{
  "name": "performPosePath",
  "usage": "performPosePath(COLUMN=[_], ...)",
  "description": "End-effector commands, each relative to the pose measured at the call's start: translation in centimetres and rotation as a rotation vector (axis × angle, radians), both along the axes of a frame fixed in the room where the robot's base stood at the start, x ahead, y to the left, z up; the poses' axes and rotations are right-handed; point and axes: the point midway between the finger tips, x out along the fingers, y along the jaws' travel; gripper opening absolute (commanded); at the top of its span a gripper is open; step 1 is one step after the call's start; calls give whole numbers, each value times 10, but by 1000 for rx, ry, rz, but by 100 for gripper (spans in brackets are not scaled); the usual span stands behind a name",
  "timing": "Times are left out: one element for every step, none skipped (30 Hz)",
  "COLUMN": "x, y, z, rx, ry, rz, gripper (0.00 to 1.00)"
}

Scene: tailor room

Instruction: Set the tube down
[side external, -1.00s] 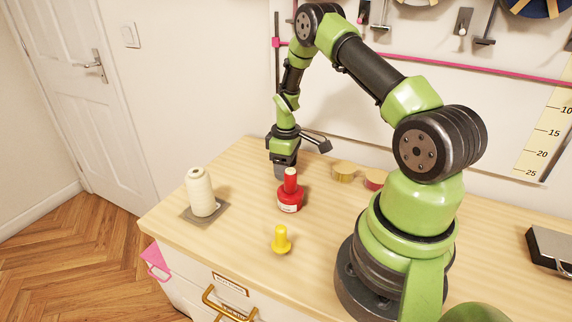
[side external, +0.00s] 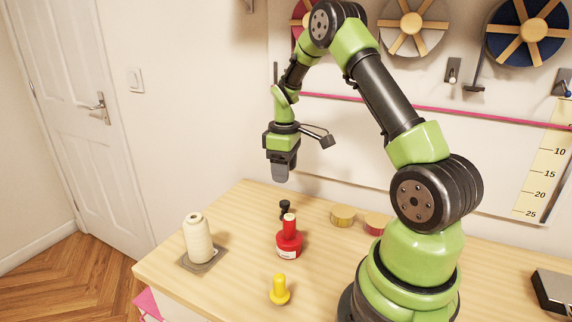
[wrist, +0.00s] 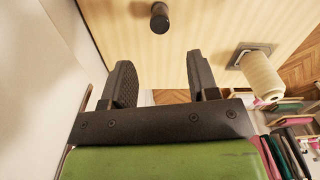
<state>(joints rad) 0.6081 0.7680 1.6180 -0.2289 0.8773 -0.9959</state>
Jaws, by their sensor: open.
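A small black tube (side external: 285,209) stands on the wooden table behind a red bottle-shaped piece, which hides its lower part in the side view. In the wrist view the tube (wrist: 160,17) shows near the top middle, apart from my fingers. My gripper (side external: 281,175) is raised above the table and the tube, pointing down. In the wrist view my gripper (wrist: 160,80) has its two dark fingers spread apart with nothing between them.
The red piece (side external: 289,245) stands close in front of the tube. A yellow piece (side external: 280,291) is nearer the front edge. A cream thread cone (side external: 198,240) stands on a grey square plate (side external: 192,268) at left. A round tan tin (side external: 343,216) sits at right.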

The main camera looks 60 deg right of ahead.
Motion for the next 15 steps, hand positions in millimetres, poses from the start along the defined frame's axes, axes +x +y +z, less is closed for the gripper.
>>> performPosePath(x=[1,2,3,4,5,6,6,4,1,-2,-6,-13,-19,-25,-35], y=[2,5,10,16,22,33,42,53,68,79,91,105,116,127,140], z=[7,12,21,29,38,53,65,78,94,106,117,131,140,148,159], rx=[-3,-5,-9,-13,-18,-22,-25,-26,-24,-19,-15,-5,5,16,33], ry=[-7,-13,-26,-39,-55,-83,-105,-130,-164,-189,-216,-251,-277,-302,-335], rz=[-3,-7,-16,-25,-38,-58,-75,-94,-122,-143,-163,-191,-211,-231,-257], gripper=[54,54,54,54,54,54,54,54,54,54,54,54,54,54,54])
